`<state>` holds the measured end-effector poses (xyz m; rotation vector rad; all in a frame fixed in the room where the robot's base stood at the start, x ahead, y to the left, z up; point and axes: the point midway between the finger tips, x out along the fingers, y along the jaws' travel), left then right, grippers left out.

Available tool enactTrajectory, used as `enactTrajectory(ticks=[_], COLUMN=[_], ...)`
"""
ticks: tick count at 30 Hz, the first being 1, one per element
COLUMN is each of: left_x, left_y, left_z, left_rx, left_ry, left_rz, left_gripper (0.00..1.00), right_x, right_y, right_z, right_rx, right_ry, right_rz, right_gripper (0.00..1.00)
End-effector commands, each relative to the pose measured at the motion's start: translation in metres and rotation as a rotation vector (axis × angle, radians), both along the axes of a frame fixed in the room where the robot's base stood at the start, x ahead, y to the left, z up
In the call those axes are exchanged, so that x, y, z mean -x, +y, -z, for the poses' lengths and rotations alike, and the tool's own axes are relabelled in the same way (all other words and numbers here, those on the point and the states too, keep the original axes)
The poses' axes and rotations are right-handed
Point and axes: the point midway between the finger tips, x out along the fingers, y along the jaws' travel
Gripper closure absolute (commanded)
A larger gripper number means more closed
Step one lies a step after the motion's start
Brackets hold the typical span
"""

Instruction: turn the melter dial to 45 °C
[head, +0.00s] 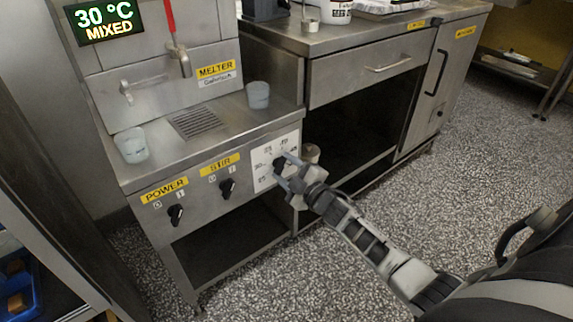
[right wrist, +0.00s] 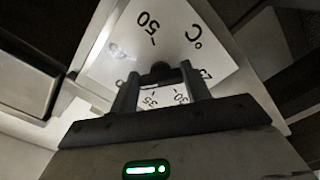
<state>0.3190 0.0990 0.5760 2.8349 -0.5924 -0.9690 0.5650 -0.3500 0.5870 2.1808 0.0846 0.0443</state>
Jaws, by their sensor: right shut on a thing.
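The melter dial (right wrist: 160,74) is a dark knob on a white scale plate (head: 264,180) at the right end of the melter's front panel. My right gripper (head: 283,167) is shut on the dial, with one finger on each side in the right wrist view (right wrist: 160,90). The plate shows printed numbers including 30, 35 and 50 and a °C mark. The dial's pointer is hidden, so its setting cannot be read. The melter's display (head: 103,20) reads 30 °C MIXED. My left gripper is not in view.
The POWER knob (head: 176,214) and STIR knob (head: 227,188) are left of the dial. Two translucent cups (head: 131,145) (head: 258,95) stand on the melter ledge, with a red-handled tap (head: 178,50) above. A steel counter (head: 345,38) is at right. Speckled floor in front is open.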

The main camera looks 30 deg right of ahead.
Motion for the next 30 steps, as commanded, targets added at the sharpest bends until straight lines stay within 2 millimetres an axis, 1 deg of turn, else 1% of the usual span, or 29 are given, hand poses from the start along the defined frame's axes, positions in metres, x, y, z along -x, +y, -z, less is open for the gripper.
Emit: enactTrajectory(ticks=[3, 10, 18, 23, 30], left_x=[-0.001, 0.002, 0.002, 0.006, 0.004], left_y=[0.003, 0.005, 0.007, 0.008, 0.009], left_z=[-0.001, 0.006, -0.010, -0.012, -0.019], left_rx=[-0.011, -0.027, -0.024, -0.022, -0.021], left_ry=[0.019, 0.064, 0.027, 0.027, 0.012], left_rz=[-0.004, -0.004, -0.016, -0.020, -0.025], left_gripper=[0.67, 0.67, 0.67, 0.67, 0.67], right_x=[0.000, 0.001, 0.001, 0.001, 0.001], right_y=[0.000, 0.001, 0.002, 0.003, 0.003], right_z=[-0.001, 0.001, 0.001, 0.002, 0.003], right_rx=[-0.109, -0.322, -0.527, -0.611, -0.680], right_ry=[0.012, 0.029, 0.043, 0.050, 0.055], right_rz=[-0.001, 0.000, 0.000, 0.000, 0.000], right_gripper=[0.76, 0.76, 0.76, 0.76, 0.76])
